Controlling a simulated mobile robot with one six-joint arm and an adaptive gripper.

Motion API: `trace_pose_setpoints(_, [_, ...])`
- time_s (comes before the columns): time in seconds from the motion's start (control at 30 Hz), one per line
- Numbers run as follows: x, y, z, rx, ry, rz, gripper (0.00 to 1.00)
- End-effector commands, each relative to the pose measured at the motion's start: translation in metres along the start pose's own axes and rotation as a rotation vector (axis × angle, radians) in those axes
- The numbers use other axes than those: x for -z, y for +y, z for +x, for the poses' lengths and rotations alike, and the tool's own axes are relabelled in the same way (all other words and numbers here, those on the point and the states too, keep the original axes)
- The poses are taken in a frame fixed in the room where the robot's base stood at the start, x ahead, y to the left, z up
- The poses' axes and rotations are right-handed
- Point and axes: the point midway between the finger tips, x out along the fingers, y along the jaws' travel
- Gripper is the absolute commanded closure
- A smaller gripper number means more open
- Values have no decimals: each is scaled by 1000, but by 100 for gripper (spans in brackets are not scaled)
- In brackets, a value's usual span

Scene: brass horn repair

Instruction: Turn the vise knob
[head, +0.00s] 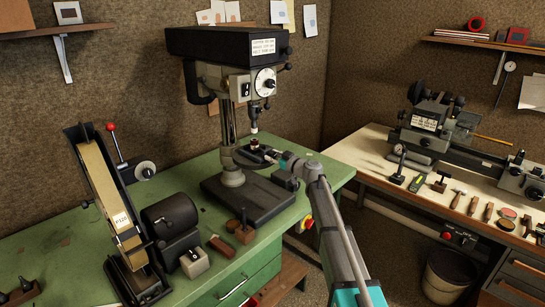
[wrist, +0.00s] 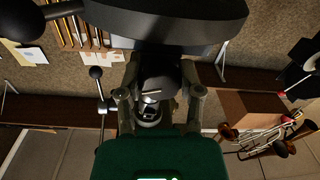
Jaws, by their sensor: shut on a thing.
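My gripper (head: 272,155) reaches in from the right to the round table (head: 243,160) of the drill press (head: 228,45). In the wrist view my gripper (wrist: 160,80) has its two fingers closed on a dark part between them, which I take to be the vise knob (wrist: 158,72). The knob is mostly hidden by the fingers, and its turn angle cannot be read. In the head view a small dark piece (head: 254,144) stands on the drill press table, under the chuck (head: 254,122). The vise body cannot be made out clearly.
The green bench (head: 85,240) also carries a belt sander (head: 108,195) and a grinder-like machine (head: 172,225). The drill press head and chuck hang close above my gripper. A second bench (head: 375,160) with a lathe (head: 440,125) and hand tools stands right. Floor shows between the benches.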

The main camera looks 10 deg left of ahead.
Motion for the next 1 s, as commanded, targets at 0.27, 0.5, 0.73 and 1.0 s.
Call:
trace_pose_setpoints(0.27, [0, 1, 1, -2, 2, 38, 100])
trace_pose_setpoints(0.5, [0, 1, 1, -3, 7, 150, 100])
trace_pose_setpoints(0.73, [0, 1, 1, -5, 13, 331, 100])
trace_pose_setpoints(1.0, [0, 1, 1, -7, 22, 585, 100])
